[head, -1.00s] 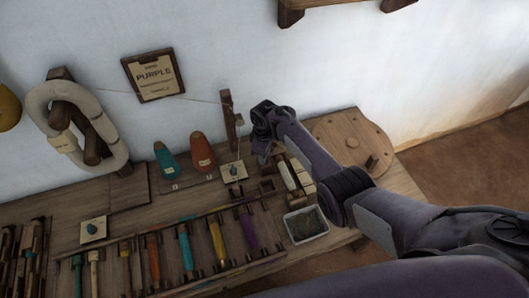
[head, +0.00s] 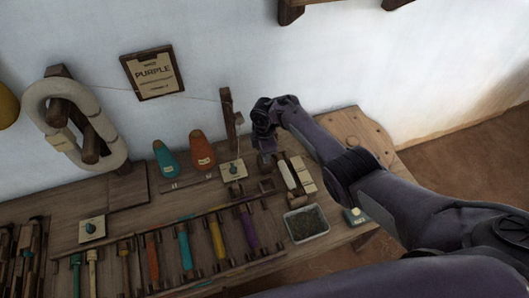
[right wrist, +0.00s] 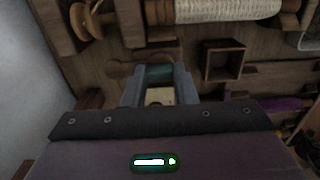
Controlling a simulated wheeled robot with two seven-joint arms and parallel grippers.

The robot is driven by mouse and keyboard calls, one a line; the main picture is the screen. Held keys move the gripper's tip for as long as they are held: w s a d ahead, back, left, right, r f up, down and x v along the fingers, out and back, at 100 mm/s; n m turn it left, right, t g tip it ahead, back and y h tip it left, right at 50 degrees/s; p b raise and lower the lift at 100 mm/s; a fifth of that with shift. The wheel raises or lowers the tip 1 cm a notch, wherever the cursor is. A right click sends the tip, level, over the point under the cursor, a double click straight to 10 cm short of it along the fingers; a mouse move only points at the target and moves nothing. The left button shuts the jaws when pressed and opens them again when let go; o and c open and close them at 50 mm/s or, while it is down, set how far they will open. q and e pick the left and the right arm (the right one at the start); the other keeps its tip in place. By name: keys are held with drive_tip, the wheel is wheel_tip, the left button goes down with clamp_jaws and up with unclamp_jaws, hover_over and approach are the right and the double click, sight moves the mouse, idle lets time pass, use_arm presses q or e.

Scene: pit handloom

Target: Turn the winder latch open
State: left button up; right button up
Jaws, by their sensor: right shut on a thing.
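My right gripper (head: 266,158) reaches down to the bench beside the winder. In the right wrist view the right gripper (right wrist: 159,92) has its fingers on both sides of a teal piece, which I take to be the winder latch (right wrist: 158,74). A cream patch (right wrist: 160,96) shows just below it between the fingers. In the head view the hand hides the latch. The winder's cream bobbin (head: 287,175) lies just right of the gripper and also shows in the right wrist view (right wrist: 228,8). My left gripper is out of view.
A small open wooden box (right wrist: 222,62) stands beside the gripper. A cream plate with a blue knob (head: 233,170) and an upright post (head: 228,118) are to the left. A grey tray (head: 305,223) and a rack of coloured bobbins (head: 185,250) are nearer. The wall is close behind.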

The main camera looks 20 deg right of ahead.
drive_tip(key=shift+s, duration=0.1)
idle(0.4)
drive_tip(key=o, duration=1)
wheel_tip(320, 180, up, 8)
drive_tip(key=shift+f+p, duration=0.15)
drive_tip(key=shift+p, duration=1)
